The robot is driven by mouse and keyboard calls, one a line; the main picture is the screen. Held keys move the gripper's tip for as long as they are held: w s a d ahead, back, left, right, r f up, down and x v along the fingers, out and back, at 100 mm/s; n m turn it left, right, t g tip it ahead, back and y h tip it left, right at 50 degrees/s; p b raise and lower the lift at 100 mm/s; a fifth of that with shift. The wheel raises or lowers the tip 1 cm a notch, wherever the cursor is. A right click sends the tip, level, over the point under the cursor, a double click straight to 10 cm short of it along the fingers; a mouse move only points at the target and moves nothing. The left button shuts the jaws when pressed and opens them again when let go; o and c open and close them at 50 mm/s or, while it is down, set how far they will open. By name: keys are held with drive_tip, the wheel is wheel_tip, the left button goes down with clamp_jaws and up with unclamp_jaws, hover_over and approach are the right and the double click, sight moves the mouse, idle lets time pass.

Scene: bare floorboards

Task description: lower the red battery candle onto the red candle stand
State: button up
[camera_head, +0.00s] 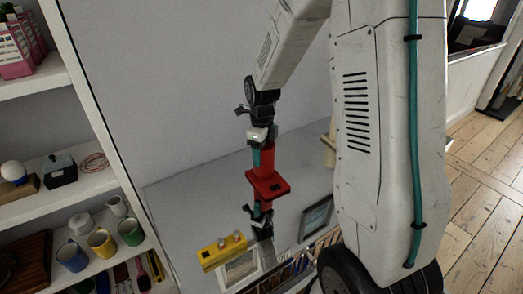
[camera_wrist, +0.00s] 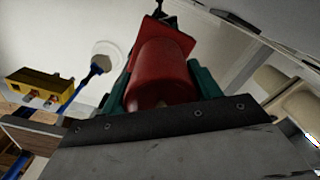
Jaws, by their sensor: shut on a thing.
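My gripper (camera_head: 262,148) points down with teal fingers shut on the red battery candle (camera_head: 267,158). In the wrist view the candle (camera_wrist: 162,72) is a red cylinder between the two teal fingers. Part of the stand's plate (camera_wrist: 172,38) shows beyond the candle in the wrist view. The candle looks upright over the plate, and its lower end meets the plate in the picture. I cannot tell whether they touch.
A yellow block with silver knobs (camera_head: 222,252) is near the front. A dark picture frame (camera_head: 316,216) is to the right, and a cream object (camera_head: 330,150) stands partly behind my arm. Shelves with mugs (camera_head: 102,243) are at left. Grey surface (camera_head: 190,205) left of the stand is clear.

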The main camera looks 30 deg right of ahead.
drive_tip(key=shift+f, duration=0.85)
drive_tip(key=o, duration=1.2)
wheel_tip(320, 180, up, 8)
drive_tip(key=shift+f, duration=0.1)
